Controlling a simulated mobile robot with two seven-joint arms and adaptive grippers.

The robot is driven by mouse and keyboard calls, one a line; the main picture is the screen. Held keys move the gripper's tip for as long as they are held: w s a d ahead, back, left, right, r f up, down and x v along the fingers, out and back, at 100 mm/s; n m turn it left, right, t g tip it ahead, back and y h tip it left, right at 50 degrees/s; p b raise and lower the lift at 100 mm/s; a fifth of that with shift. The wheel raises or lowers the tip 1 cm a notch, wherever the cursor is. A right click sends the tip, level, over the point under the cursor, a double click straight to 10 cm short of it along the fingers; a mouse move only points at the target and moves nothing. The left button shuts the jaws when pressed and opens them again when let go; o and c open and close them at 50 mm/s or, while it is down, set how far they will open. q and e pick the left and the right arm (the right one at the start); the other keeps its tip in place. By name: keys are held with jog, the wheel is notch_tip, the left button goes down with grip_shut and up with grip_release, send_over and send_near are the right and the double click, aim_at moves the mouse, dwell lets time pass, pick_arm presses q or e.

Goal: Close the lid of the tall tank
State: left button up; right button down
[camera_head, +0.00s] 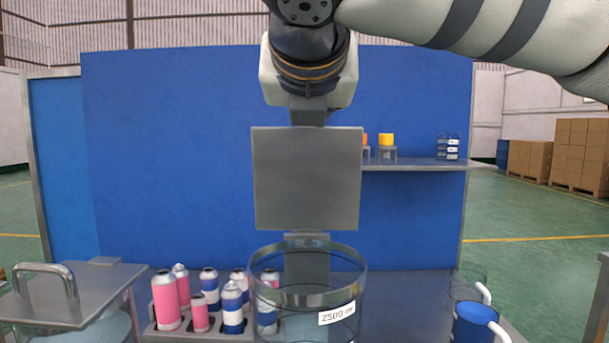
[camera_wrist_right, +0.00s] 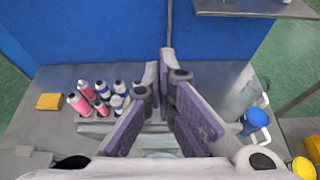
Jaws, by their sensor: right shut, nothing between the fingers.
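The tall tank (camera_head: 340,285) is a clear glass cylinder with a white label, standing at the front middle in the head view. A flat grey square plate (camera_head: 307,180), which appears to be its lid, stands upright above its rear rim, so the tank's top is open. My right gripper (camera_head: 309,85) hangs pointing down at the plate's top edge. Its fingers appear hidden behind the plate. In the right wrist view the fingers (camera_wrist_right: 168,75) are shut with nothing between them. Contact with the plate cannot be told. My left gripper is out of view.
Pink and blue spray cans (camera_head: 165,300) stand in a rack left of the tank. Further left is a low tank with a handled metal lid (camera_head: 100,285). A blue-filled jug (camera_head: 475,315) stands right. A shelf (camera_head: 420,164) and a blue panel (camera_head: 180,160) are behind.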

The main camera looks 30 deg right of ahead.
aim_at(305, 150)
jog(key=shift+g, duration=0.7)
jog(key=s+f, duration=0.1)
jog(key=s+a+f, duration=0.2)
jog(key=shift+f, duration=0.3)
notch_tip(305, 150, up, 6)
jog(key=s, duration=0.2)
jog(key=shift+s+a, duration=0.2)
jog(key=shift+a, duration=0.2)
jog(key=shift+s, duration=0.1)
